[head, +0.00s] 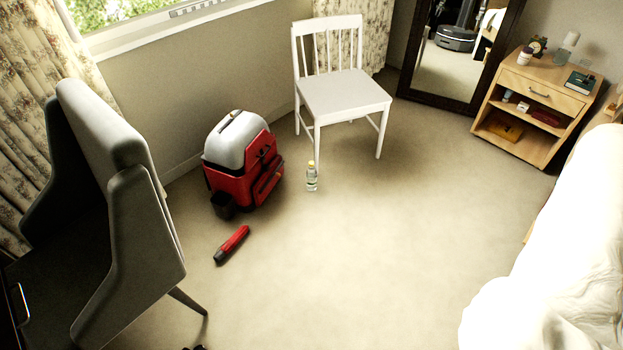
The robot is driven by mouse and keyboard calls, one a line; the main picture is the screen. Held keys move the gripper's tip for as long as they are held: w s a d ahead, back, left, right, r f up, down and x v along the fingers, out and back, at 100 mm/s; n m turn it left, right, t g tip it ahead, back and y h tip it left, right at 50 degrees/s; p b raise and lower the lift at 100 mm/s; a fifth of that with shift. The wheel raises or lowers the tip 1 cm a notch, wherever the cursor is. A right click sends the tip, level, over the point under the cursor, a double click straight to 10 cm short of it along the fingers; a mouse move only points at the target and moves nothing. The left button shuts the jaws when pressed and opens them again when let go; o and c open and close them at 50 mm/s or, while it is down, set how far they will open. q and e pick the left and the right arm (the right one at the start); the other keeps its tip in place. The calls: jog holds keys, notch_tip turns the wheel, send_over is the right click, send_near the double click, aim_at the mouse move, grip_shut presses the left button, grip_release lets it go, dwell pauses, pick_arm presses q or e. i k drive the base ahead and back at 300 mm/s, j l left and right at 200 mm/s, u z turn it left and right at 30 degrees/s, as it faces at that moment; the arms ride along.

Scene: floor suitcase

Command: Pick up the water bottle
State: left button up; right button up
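The water bottle (311,177) stands upright on the carpet near the middle of the head view. It is small and clear, with a yellow cap and a pale label. It stands just right of a red and grey backpack, apart from it, and in front of a white chair. Neither of my grippers can be made out in the head view. A small dark shape shows at the bottom edge, left of centre, too cut off to tell what it is.
The backpack (243,165), a red cylinder (232,244) and the white chair (342,92) are around the bottle. A grey armchair (125,220) fills the left, a white bed (560,280) the right. A nightstand (540,85) and mirror stand behind. The central carpet is clear.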

aim_at(310, 173)
jog(key=i+l+u, duration=0.1)
jog(key=i+l, duration=0.15)
jog(key=i, duration=0.3)
jog(key=i+l, duration=0.25)
jog(key=i, duration=0.3)
jog(key=i+l+u, duration=0.15)
jog(key=i, duration=0.4)
jog(key=i+l, duration=0.45)
jog(key=i+u, duration=0.05)
jog(key=i, duration=0.05)
